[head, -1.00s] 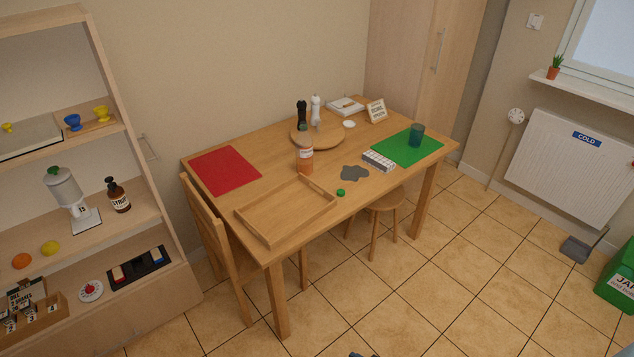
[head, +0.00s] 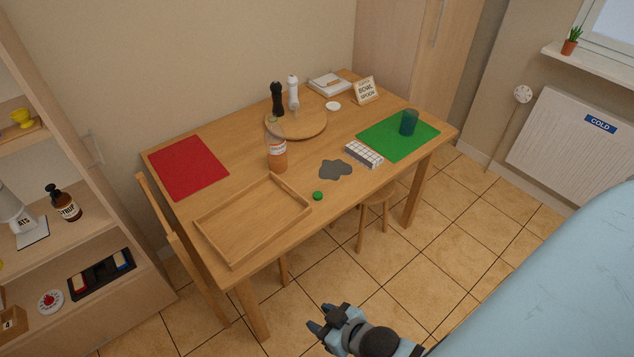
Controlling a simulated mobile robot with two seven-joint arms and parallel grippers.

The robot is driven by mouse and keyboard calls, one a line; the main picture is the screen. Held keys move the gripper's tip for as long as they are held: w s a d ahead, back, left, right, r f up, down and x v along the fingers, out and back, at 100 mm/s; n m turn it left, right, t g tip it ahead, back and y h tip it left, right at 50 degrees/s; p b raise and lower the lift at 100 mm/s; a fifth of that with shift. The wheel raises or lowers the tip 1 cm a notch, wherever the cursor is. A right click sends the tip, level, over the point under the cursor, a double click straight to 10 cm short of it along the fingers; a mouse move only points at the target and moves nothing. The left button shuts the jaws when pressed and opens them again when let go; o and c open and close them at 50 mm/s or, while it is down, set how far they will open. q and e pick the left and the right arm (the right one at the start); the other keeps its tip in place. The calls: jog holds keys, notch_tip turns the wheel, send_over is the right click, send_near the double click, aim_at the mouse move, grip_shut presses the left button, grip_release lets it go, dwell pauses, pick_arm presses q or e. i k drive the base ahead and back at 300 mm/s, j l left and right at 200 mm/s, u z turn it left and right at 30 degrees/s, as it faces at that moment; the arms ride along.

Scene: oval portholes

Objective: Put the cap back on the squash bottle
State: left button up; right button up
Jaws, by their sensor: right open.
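The squash bottle (head: 277,154), clear with orange liquid and a pale label, stands upright on the table, just behind the wooden tray. Its top shows no green cap. A small green cap (head: 318,196) lies on the table near the front edge, to the right of the tray and apart from the bottle. My right gripper (head: 322,323) is low in the view, in front of the table over the floor, open and empty, well short of the cap. My left gripper is not in view.
An empty wooden tray (head: 211,237) lies left of the cap. A grey patch (head: 335,170), a white gridded box (head: 364,153) and a green mat (head: 375,144) with a dark glass (head: 409,122) are to the right. A stool (head: 374,211) and chair (head: 176,247) stand at the table.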

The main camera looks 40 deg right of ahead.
aim_at(275, 137)
jog(key=i+l, duration=0.15)
jog(key=l, duration=0.2)
jog(key=i+l, duration=0.15)
jog(key=l, duration=0.2)
jog(key=i+l, duration=0.15)
jog(key=l, duration=0.2)
jog(key=i+l, duration=0.15)
jog(key=l, duration=0.2)
jog(key=i+l, duration=0.15)
jog(key=l, duration=0.2)
jog(key=u, duration=0.05)
